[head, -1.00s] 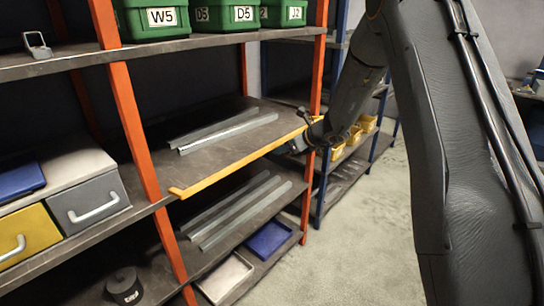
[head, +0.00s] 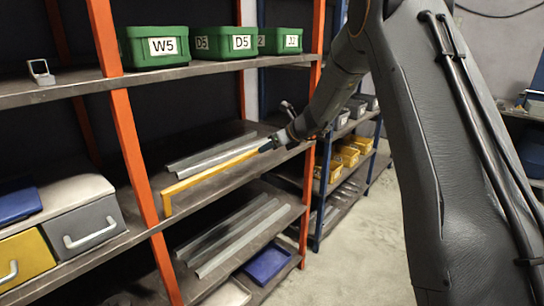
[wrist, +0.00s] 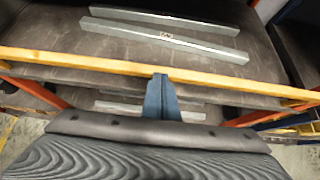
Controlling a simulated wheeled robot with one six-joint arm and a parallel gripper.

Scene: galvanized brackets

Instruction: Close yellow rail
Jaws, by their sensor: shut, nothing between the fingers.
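The yellow rail (head: 215,170) runs along the front of the middle shelf. Its left end has a short leg going down to the shelf edge, and the bar stands above the board. Its right end is hidden behind my gripper in the head view. My gripper (head: 266,147) is shut and empty at the front side of the rail. In the wrist view the closed blue-grey fingers (wrist: 160,98) meet the yellow rail (wrist: 90,64) near its middle and appear to touch it.
Two grey metal strips (head: 210,152) lie on the shelf behind the rail. More strips (head: 235,235) lie on the shelf below. Orange uprights (head: 134,150) frame the bay. Green bins (head: 150,47) stand above. A grey drawer unit (head: 88,215) is at left. Open floor (head: 345,250) is at right.

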